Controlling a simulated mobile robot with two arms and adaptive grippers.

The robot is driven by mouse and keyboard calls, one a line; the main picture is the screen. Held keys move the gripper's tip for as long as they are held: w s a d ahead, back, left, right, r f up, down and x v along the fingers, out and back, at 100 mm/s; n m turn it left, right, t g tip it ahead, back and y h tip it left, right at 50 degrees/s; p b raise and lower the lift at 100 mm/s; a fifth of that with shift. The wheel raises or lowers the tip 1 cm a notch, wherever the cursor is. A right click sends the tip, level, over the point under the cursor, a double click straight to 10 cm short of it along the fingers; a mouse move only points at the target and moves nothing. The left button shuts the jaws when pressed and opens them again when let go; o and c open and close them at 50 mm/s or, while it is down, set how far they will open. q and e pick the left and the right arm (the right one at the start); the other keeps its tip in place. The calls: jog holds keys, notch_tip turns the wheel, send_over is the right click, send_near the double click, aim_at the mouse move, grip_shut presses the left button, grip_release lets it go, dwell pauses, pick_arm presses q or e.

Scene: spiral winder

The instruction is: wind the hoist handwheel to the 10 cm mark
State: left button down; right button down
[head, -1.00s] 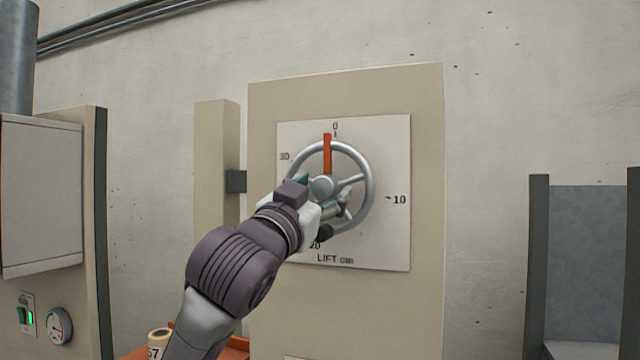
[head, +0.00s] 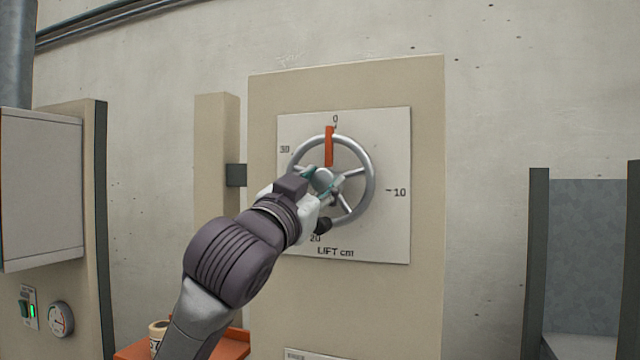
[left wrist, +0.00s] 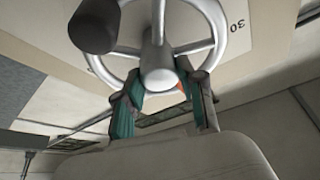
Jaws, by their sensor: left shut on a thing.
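The grey hoist handwheel (head: 372,180) is mounted on a pale dial plate (head: 394,235) marked 0, 10, 20 and 30, with "LIFT cm" below. Its red pointer (head: 329,147) stands upright close to the 0 mark. The black knob (head: 322,225) is at the bottom, near 20. My left gripper (head: 323,183) is at the middle of the wheel. In the left wrist view its two teal-padded fingers (left wrist: 158,88) are shut on the wheel's hub (left wrist: 158,70), one on each side. The black knob also shows there (left wrist: 94,26). My right gripper is not in view.
A grey cabinet (head: 42,190) stands at the left, with a green switch and a gauge (head: 60,319) below it. An orange surface (head: 232,346) with a pale roll (head: 158,335) is low behind my arm. A grey-posted frame (head: 538,260) stands at the right.

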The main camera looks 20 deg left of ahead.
pick_arm(q)
jog(key=m+h, duration=0.1)
jog(key=m, duration=0.2)
jog(key=m+g+h, duration=0.1)
jog(key=m, duration=0.2)
jog(key=shift+a+r, duration=0.1)
jog(key=shift+a, duration=0.05)
jog(key=m+g+h, duration=0.1)
jog(key=m, duration=0.2)
jog(key=m+g, duration=0.1)
jog(key=m, duration=0.2)
jog(key=shift+m+g+h, duration=0.3)
jog(key=shift+g+h, duration=0.1)
jog(key=m+g, duration=0.1)
jog(key=m, duration=0.3)
jog(key=shift+r+g, duration=0.1)
jog(key=shift+g, duration=0.3)
jog(key=shift+m+g+y, duration=0.35)
jog(key=shift+m+y, duration=0.05)
jog(key=shift+m, duration=0.75)
jog(key=shift+m+g+y, duration=0.35)
jog(key=shift+m+y, duration=0.05)
jog(key=shift+m, duration=0.75)
jog(key=c, duration=0.7)
grip_release()
